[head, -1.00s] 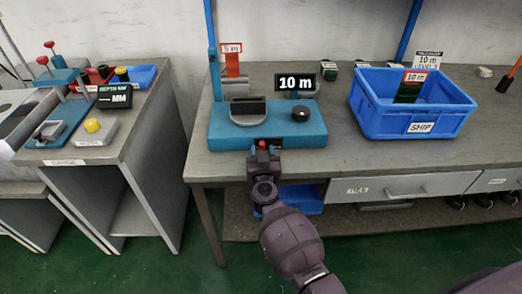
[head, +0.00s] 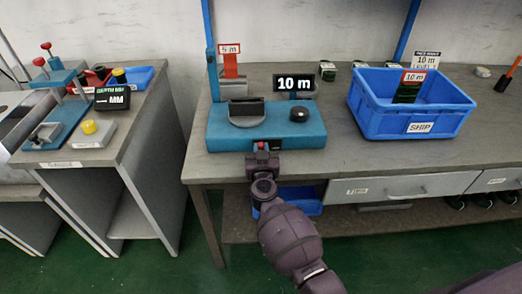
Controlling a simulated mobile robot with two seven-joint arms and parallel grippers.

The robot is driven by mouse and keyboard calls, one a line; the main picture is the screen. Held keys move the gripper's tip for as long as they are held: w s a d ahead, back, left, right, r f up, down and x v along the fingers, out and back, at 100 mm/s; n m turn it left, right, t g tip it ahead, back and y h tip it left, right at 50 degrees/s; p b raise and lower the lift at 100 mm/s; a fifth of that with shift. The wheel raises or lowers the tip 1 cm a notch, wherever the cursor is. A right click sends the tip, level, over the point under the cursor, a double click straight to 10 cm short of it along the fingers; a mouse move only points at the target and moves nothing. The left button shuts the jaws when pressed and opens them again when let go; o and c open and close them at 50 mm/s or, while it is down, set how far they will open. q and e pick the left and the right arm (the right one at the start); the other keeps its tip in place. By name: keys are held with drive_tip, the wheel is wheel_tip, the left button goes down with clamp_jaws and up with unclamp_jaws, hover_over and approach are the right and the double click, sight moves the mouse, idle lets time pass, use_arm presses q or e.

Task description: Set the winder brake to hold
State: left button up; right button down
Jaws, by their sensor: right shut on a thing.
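The winder is a blue base (head: 225,130) on the bench, with a grey cradle (head: 247,115), a black knob (head: 297,115) and a display reading "10 m" (head: 294,83). A small red piece (head: 262,146), which looks like the brake lever, shows at the front edge of the base. My right gripper (head: 262,154) is at this red piece, shut on it; the fingers hide most of it. Whether the lever is at hold cannot be read. My left gripper is not in view.
A blue SHIP bin (head: 412,117) stands to the right on the bench (head: 350,158). A gauge table (head: 120,140) is at the left, past a gap. Bench between winder and bin is clear.

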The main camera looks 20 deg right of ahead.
sight(276, 144)
drive_tip(key=shift+d+r, duration=0.1)
drive_tip(key=shift+d, duration=0.25)
drive_tip(key=d+p, duration=0.1)
drive_tip(key=s+d, duration=0.1)
drive_tip(key=d, duration=0.1)
drive_tip(key=shift+d+r+p, duration=0.1)
drive_tip(key=shift+d+p, duration=0.15)
drive_tip(key=shift+p, duration=0.15)
drive_tip(key=shift+s+d+f, duration=0.1)
drive_tip(key=shift+d+f, duration=0.05)
drive_tip(key=shift+f, duration=0.1)
drive_tip(key=c, duration=1)
unclamp_jaws()
drive_tip(key=shift+s+d, duration=0.1)
drive_tip(key=shift+d, duration=0.05)
drive_tip(key=shift+c, duration=0.2)
